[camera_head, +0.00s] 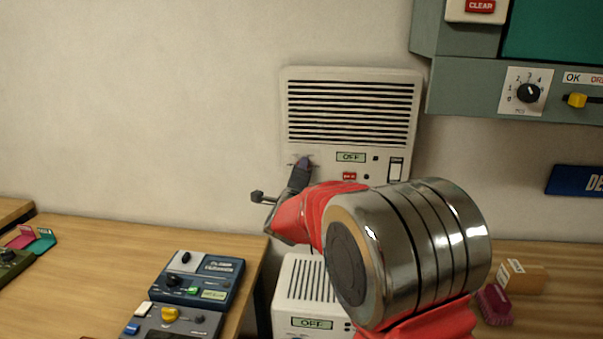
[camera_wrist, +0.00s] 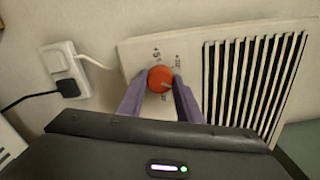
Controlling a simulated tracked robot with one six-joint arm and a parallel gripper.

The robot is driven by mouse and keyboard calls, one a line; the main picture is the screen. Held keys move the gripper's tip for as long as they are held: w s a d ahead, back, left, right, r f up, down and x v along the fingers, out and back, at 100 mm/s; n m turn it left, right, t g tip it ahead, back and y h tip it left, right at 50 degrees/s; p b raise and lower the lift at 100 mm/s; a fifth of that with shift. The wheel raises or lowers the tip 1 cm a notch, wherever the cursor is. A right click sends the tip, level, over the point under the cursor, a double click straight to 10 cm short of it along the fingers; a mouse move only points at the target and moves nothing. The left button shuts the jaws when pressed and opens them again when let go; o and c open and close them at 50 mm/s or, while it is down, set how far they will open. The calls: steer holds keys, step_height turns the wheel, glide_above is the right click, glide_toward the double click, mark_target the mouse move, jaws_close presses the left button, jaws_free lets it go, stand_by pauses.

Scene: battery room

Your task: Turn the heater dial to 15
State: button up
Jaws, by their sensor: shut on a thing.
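The wall heater (camera_head: 352,75) is a white box with dark horizontal slats. Its small green display (camera_head: 351,157) reads OFF, and a red button (camera_head: 349,176) and a white switch (camera_head: 396,169) sit below the slats. In the wrist view the heater's round orange-red dial (camera_wrist: 160,79) has a pale pointer mark and small markings around it, too small to read surely. My gripper (camera_head: 303,162) reaches the heater's lower left, and its purple fingers are shut on the dial, one on each side. In the head view my gripper hides the dial.
A second white unit (camera_head: 300,275), also reading OFF, stands below the heater. Control boxes (camera_head: 205,272) lie on the left wooden table (camera_head: 110,265). A grey cabinet (camera_head: 470,85) with a dial hangs at upper right. A wall socket (camera_wrist: 65,62) with cables is beside the heater.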

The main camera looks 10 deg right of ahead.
steer(key=shift+d+f, duration=0.25)
steer(key=shift+f, duration=0.15)
steer(key=o, duration=1)
steer(key=shift+a+r, duration=0.15)
steer(key=shift+r, duration=0.05)
steer(key=shift+o, duration=0.2)
steer(key=v, duration=1.3)
steer(key=shift+s, duration=0.35)
steer(key=shift+a, duration=0.1)
